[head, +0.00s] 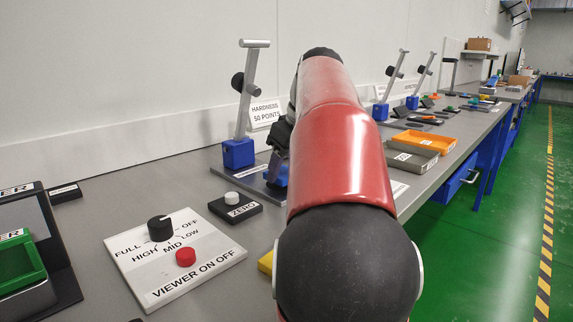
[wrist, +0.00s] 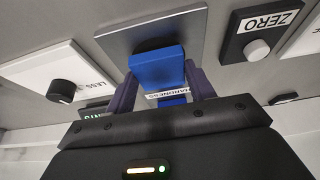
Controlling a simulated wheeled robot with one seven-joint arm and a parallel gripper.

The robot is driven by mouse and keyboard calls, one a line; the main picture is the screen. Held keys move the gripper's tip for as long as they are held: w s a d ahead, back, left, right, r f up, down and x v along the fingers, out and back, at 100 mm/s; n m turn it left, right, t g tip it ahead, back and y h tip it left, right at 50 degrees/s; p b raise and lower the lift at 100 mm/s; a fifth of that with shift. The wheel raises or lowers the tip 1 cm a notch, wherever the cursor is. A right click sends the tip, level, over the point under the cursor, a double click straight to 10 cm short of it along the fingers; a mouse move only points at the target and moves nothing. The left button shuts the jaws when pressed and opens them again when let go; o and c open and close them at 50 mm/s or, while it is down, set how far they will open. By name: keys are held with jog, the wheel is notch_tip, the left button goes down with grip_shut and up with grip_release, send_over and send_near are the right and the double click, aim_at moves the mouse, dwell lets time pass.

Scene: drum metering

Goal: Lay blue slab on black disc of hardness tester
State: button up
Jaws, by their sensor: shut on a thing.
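The blue slab (wrist: 157,70) is between the two fingers of my gripper (wrist: 160,84) in the wrist view. My gripper is shut on it. The slab is over the grey base plate (wrist: 120,35) of the hardness tester. A dark edge, likely the black disc (wrist: 150,45), shows just past the slab; most of it is hidden. I cannot tell whether slab and disc touch. In the head view the tester's blue block and lever post (head: 239,152) stand left of my red arm. Something blue shows low beside my arm; the arm hides most of the gripper.
A black ZERO box (head: 236,207) with a white knob stands near the plate. A white VIEWER panel (head: 205,262) with black and red knobs lies nearer. Orange and grey trays (head: 424,142) lie farther along the bench, right of my arm. The wall runs behind.

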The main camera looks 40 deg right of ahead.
jog(key=shift+f+b, duration=0.4)
jog(key=shift+f, duration=0.15)
jog(key=o, duration=1.1)
jog(key=shift+o, duration=0.2)
jog(key=p+v, duration=0.1)
jog(key=v, duration=0.6)
jog(key=shift+r+p, duration=0.4)
jog(key=shift+s, duration=0.15)
